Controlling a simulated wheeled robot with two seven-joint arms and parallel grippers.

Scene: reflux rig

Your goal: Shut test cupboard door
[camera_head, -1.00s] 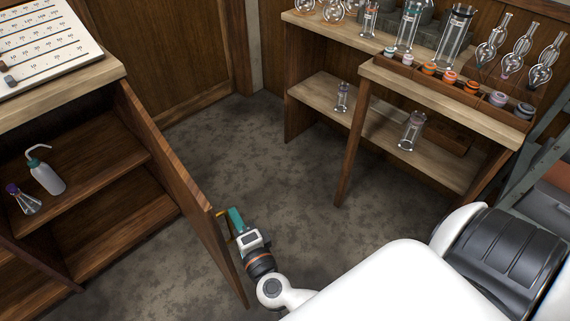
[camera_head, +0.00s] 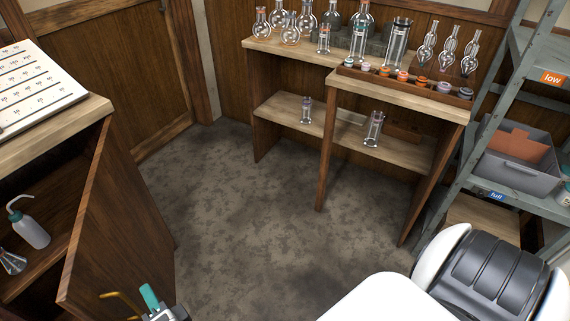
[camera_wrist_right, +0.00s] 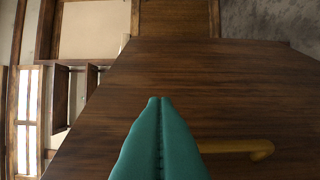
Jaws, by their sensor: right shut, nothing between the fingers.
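The test cupboard's brown wooden door (camera_head: 125,225) stands partly open at the left. Its outer face is towards me, and the shelf (camera_head: 40,262) behind it still shows. A brass handle (camera_head: 118,297) sticks out from the door near the bottom of the head view. My right gripper (camera_head: 149,296), with teal fingers, is beside the handle at the picture's lower edge. In the right wrist view, the shut, empty fingers (camera_wrist_right: 160,100) point at the door face (camera_wrist_right: 220,90), with the handle (camera_wrist_right: 240,147) to their right. I cannot tell whether the fingertips touch the door. My left gripper is out of view.
A wash bottle (camera_head: 30,228) and a flask (camera_head: 11,262) stand inside the cupboard. A bench (camera_head: 262,100) with glassware is at the back. A grey shelf rack (camera_head: 490,130) is at the right. The floor (camera_head: 250,210) between is clear.

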